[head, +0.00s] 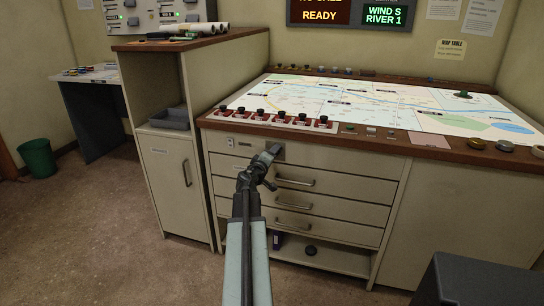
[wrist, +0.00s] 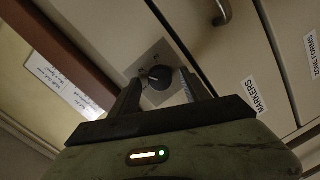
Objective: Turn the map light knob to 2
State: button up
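The map light knob (wrist: 158,78) is a round dark knob on a square grey plate (wrist: 148,62) in the wrist view. Its pale pointer line points toward the left of the picture. Small marks sit on the plate around it, too small to read surely. My gripper (wrist: 160,84) is open, with one finger on each side of the knob and gaps visible between.
The map table (head: 350,138) has a row of red-based dark knobs (head: 282,117) along its front edge. Drawers with bar handles (head: 295,182) lie below and right of my gripper. A cabinet (head: 165,180) stands to the left.

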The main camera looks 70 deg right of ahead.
jog(key=a, duration=0.7)
jog(key=shift+a+r+p, duration=0.35)
jog(key=shift+a, duration=0.05)
